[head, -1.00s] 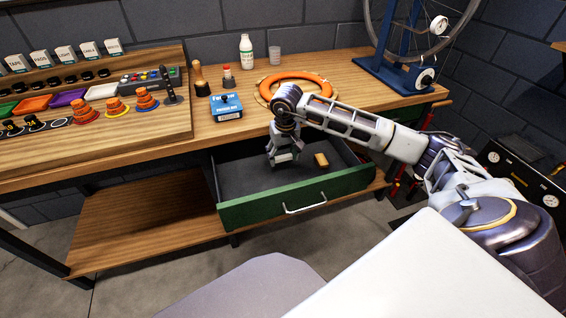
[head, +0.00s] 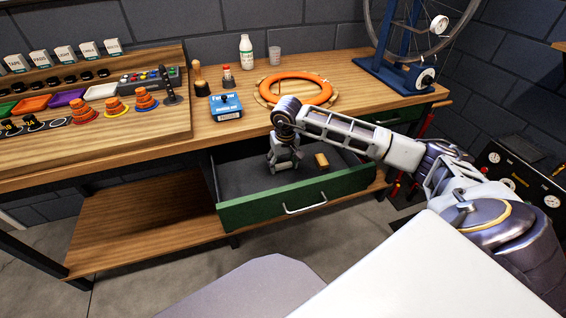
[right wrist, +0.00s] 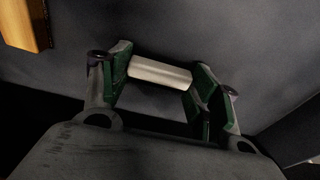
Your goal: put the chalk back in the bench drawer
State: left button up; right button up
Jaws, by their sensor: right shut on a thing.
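The bench drawer (head: 300,207) is pulled open, with a green front and a dark grey inside. My right gripper (head: 284,168) reaches down into the drawer, near its left-middle part. In the right wrist view the gripper (right wrist: 160,88) is shut on a short pale chalk stick (right wrist: 160,72), which lies crosswise between its green-padded fingers. The dark drawer floor shows beyond it; I cannot tell whether the chalk touches the floor. In the head view the chalk is too small to make out. My left gripper is not in view.
A small tan block (head: 321,161) lies in the drawer right of the gripper; it also shows in the right wrist view (right wrist: 24,24). An orange ring (head: 300,88), a blue box (head: 226,106) and a white bottle (head: 246,51) are on the bench top. The drawer floor is otherwise clear.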

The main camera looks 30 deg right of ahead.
jog(key=o, duration=0.8)
jog(key=shift+f, duration=0.1)
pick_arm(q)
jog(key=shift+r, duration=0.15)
pick_arm(e)
jog(key=shift+r, duration=0.8)
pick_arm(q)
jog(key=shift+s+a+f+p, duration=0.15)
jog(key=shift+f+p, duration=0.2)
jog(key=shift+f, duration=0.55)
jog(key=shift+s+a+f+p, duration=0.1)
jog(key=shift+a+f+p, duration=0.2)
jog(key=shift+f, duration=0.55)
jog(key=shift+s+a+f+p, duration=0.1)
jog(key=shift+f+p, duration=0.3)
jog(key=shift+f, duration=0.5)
pick_arm(e)
jog(key=shift+s+a+r, duration=0.1)
jog(key=shift+s+r, duration=0.2)
jog(key=shift+r, duration=1.45)
jog(key=shift+s+a+r, duration=0.1)
jog(key=shift+s+r, duration=0.2)
jog(key=shift+r, duration=1.5)
jog(key=shift+s+a+r, duration=0.1)
jog(key=shift+s+r, duration=0.2)
jog(key=shift+r, duration=1.45)
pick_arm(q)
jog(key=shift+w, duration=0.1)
pick_arm(e)
jog(key=shift+d, duration=0.1)
